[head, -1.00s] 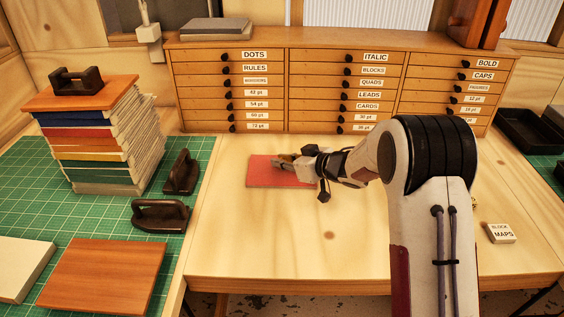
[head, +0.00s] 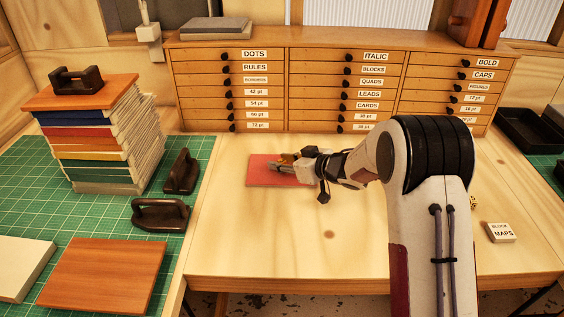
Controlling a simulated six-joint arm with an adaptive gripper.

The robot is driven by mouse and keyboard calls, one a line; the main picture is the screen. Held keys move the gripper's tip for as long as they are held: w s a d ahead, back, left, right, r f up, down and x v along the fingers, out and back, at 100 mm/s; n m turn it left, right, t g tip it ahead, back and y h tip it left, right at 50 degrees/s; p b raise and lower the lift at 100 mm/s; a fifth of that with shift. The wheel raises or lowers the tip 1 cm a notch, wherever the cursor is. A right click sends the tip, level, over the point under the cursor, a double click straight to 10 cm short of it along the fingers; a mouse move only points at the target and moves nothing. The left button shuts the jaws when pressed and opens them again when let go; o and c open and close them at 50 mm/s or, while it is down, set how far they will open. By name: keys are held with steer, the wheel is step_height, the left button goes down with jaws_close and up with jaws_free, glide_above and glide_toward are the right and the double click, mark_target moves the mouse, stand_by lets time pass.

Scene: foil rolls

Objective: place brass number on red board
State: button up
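The red board (head: 262,178) lies flat on the pale wooden bench, left of my arm. My gripper (head: 283,163) is over the board's right part, with its fingers pointing left. A small brass-coloured piece (head: 289,157) shows at the fingers. I cannot tell whether they grip it or whether it rests on the board. Another small brass-coloured thing (head: 474,202) peeks out at the right edge of my arm, mostly hidden. The finger gap is too small to read.
A drawer cabinet (head: 270,92) stands along the back of the bench. A white block labelled MAPS (head: 500,233) lies at the right. A stack of books (head: 100,140) and two dark handled weights (head: 160,214) are on the green mat at left. The bench front is clear.

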steer(key=shift+r, duration=0.15)
steer(key=shift+d+r, duration=0.1)
steer(key=shift+v, duration=5.85)
steer(key=shift+s, duration=0.1)
